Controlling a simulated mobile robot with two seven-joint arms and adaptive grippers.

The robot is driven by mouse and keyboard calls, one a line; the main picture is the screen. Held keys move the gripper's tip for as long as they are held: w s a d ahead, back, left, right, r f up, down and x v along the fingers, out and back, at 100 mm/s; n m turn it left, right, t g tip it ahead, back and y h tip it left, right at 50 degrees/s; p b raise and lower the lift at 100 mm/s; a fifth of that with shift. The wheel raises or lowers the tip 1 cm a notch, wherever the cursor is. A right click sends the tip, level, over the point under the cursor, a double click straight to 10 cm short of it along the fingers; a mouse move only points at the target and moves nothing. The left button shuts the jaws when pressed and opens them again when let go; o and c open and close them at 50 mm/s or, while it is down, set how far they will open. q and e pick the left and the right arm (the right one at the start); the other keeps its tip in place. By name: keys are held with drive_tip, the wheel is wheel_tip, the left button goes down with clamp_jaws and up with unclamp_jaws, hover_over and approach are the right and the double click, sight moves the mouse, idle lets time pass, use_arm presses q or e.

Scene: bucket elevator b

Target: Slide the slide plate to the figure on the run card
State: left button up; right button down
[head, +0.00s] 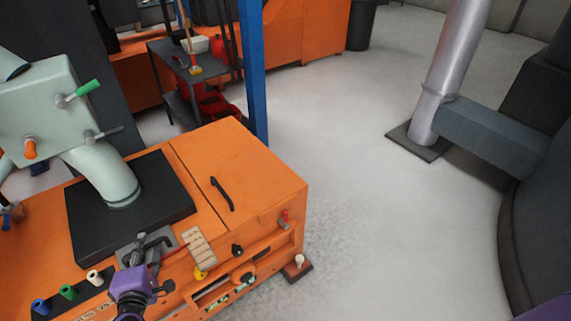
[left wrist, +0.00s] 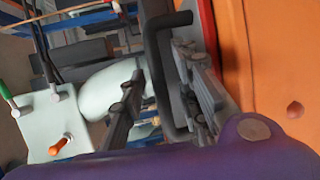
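The slide plate (head: 160,236) appears to be the small grey plate at the front of the black-topped orange machine, with a black bar handle. In the left wrist view the black handle (left wrist: 159,62) stands between the fingers of my left gripper (left wrist: 165,90), with a gap visible. The fingers are apart. In the head view my left gripper (head: 142,250) is over the plate, and its purple wrist hides part of it. A cream card with lines (head: 198,248), possibly the run card, lies right of the plate; its figure is unreadable.
Blue, green and white knobs (head: 67,292) stand left of my gripper. A pale duct (head: 105,175) rises from the black top (head: 160,190). A black handle (head: 222,194) sits on the orange cover. Floor to the right is clear up to a metal pipe (head: 450,70).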

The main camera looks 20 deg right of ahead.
use_arm(q)
clamp_jaws()
drive_tip(key=shift+s, duration=0.1)
drive_tip(key=shift+s+d+r, duration=0.1)
drive_tip(key=shift+s+d, duration=0.1)
drive_tip(key=shift+s, duration=0.35)
drive_tip(key=shift+s+d, duration=0.15)
drive_tip(key=shift+s, duration=0.4)
unclamp_jaws()
